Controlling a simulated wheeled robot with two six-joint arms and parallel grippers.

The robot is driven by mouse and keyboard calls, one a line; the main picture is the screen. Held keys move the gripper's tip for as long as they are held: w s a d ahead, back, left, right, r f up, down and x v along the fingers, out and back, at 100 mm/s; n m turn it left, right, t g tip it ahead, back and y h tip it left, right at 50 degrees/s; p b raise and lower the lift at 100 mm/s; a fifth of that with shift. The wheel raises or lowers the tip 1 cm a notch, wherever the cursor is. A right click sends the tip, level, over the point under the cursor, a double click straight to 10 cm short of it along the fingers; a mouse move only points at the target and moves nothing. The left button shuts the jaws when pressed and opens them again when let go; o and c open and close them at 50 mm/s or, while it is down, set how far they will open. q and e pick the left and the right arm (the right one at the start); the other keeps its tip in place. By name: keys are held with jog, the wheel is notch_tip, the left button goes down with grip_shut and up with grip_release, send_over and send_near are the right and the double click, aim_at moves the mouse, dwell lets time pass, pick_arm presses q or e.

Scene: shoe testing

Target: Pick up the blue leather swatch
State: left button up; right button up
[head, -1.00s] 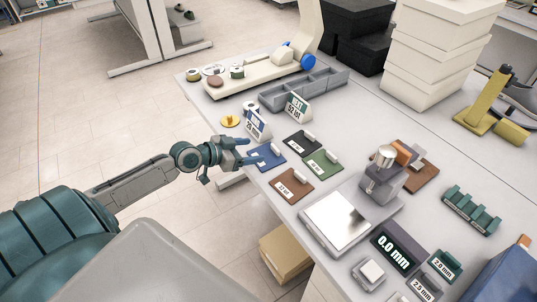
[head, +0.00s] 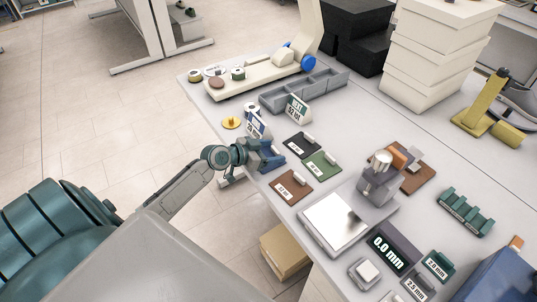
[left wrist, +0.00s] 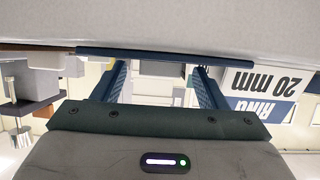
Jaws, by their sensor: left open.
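The blue leather swatch lies flat near the table's left edge in the head view, where my left gripper (head: 271,156) now covers most of it. In the left wrist view, which is upside down, a thin dark blue strip (left wrist: 165,51) along the pale tabletop looks like the swatch's edge. My left gripper (left wrist: 160,72) is open there, its two blue fingers apart on either side of the strip's middle. Nothing is held between them. I cannot tell whether the fingers touch the swatch. My right gripper is not in view.
A black swatch (head: 301,144), a green swatch (head: 322,164) and a brown swatch (head: 293,187) lie close by. A 20 mm sign (head: 257,126) stands just behind the gripper and shows in the wrist view (left wrist: 262,90). A grey tray (head: 300,90) sits further back.

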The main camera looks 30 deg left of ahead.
pick_arm(q)
jog(key=c, duration=1)
jog(key=shift+c, duration=0.3)
jog(key=shift+r, duration=0.1)
